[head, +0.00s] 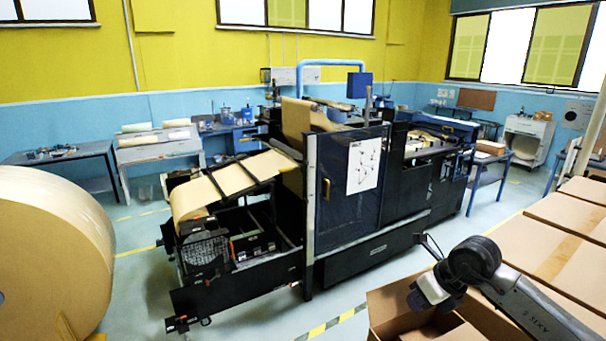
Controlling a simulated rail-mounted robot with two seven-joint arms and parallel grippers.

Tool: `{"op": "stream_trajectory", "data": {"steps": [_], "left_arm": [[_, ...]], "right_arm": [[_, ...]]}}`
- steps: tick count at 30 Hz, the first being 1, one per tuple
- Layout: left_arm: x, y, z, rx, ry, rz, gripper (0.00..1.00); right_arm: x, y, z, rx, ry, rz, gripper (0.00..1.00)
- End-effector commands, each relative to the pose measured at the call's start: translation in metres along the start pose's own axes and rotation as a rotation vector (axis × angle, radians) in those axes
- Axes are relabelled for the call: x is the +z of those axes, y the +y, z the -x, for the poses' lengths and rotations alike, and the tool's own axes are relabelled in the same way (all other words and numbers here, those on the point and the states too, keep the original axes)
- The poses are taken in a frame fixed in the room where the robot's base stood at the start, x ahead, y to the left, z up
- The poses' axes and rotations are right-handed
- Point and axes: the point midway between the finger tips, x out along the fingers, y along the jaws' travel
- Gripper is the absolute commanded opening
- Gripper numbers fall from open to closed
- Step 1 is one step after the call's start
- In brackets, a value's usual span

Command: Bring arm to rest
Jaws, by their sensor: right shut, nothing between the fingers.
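My right arm comes in from the lower right, bent, with its gripper (428,243) at the end. The gripper appears as thin dark fingers pointing up and left, shut and empty. It is above an open cardboard box (385,307) and in front of the dark machine. My left gripper is not in the head view.
A large kraft paper roll (50,250) stands at the left edge. A dark machine (345,215) with paper fed over its rollers fills the middle. Closed cardboard boxes (570,220) line the right side. Grey floor (130,285) is clear between the roll and the machine.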

Motion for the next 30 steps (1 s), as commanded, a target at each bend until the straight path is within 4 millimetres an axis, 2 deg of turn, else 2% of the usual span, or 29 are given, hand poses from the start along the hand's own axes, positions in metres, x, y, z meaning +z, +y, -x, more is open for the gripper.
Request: {"op": "stream_trajectory", "data": {"steps": [4,8,11,15,20,21,24,27,30], "left_arm": [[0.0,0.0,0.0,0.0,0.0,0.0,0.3],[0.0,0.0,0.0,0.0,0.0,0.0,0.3],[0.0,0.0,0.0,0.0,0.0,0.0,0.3],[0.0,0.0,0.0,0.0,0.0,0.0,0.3],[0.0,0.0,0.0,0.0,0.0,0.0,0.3],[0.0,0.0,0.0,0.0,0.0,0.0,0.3],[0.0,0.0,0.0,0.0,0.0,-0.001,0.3],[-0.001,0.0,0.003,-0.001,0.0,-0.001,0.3],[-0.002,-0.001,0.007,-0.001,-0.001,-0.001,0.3]], "right_arm": [[0.05,0.028,0.01,0.153,-0.312,0.004,0.0],[0.088,0.061,0.037,0.31,-0.591,-0.011,0.0],[0.113,0.086,0.07,0.439,-0.808,-0.047,0.0],[0.137,0.113,0.136,0.627,-1.115,-0.141,0.0],[0.145,0.13,0.218,0.85,-1.438,-0.322,0.0],[0.144,0.133,0.239,0.907,-1.511,-0.38,0.0],[0.137,0.134,0.282,1.047,-1.666,-0.561,0.0],[0.123,0.128,0.303,1.164,-1.764,-0.807,0.0],[0.105,0.115,0.301,1.238,-1.797,-1.121,0.0]]}}
